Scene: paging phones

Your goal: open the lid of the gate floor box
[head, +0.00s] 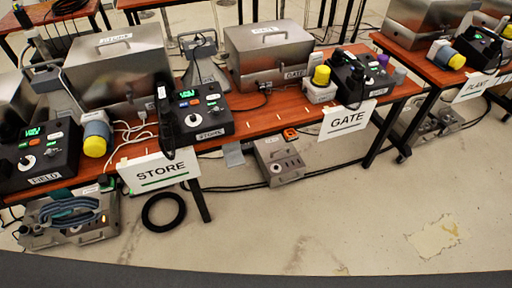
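A grey metal box (280,163) sits on the floor under the front edge of the table, left of the white GATE sign (347,120). It has several small dark marks or sockets on its upper face and a handle-like bar at its front. Its lid looks closed, but it is too small to be sure. No label can be read on it. A larger steel box marked GATE (268,52), with a handle on its shut lid, stands on the table above. Neither of my grippers is in view.
The wooden table (262,124) overhangs the floor box, and black cables run behind it. The pale floor (300,225) in front is clear.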

